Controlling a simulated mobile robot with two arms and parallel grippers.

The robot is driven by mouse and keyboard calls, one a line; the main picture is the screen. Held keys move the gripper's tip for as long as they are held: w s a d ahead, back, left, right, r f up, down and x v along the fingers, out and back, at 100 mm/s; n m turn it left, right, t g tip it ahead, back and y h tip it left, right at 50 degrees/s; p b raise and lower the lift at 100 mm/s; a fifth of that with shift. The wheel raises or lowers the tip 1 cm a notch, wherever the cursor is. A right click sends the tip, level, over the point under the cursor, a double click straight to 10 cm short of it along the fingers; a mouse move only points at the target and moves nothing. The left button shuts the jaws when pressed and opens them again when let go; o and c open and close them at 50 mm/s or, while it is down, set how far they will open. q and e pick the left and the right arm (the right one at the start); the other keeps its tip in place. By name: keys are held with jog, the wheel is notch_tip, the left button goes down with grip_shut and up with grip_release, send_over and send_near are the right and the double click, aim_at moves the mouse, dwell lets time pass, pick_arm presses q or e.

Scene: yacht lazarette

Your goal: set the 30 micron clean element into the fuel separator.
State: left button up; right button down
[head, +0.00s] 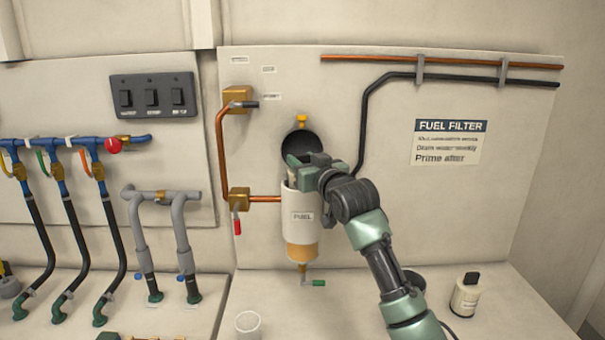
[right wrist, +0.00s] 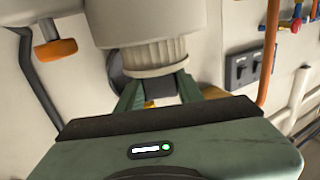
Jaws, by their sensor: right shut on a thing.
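The fuel separator (head: 301,226) is a white cylinder labelled FUEL with an amber bowl below, fixed upright on the back panel. Its round black lid (head: 300,142) stands open behind the top. My right gripper (head: 298,165) is over the separator's mouth, shut on a pale pleated element. In the right wrist view, the element (right wrist: 150,55) shows between the gripper fingers and the white separator body (right wrist: 145,18). It lines up with the body, its far end hidden there; I cannot tell how deep it sits. No micron marking is readable. My left gripper is not in view.
Copper pipe and a red-handled valve (head: 237,224) are left of the separator; a black pipe (head: 364,115) runs at right. A black-capped bottle (head: 464,299) and a white cup (head: 248,324) stand on the bench. Hoses (head: 75,238) fill the left.

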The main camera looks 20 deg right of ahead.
jog(key=shift+f, duration=0.2)
notch_tip(320, 180, down, 3)
jog(key=shift+f+p, duration=0.15)
jog(key=shift+p, duration=0.25)
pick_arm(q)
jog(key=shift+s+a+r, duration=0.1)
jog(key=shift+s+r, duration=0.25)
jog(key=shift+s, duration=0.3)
pick_arm(e)
jog(key=shift+f, duration=0.2)
jog(key=c, duration=0.9)
grip_release()
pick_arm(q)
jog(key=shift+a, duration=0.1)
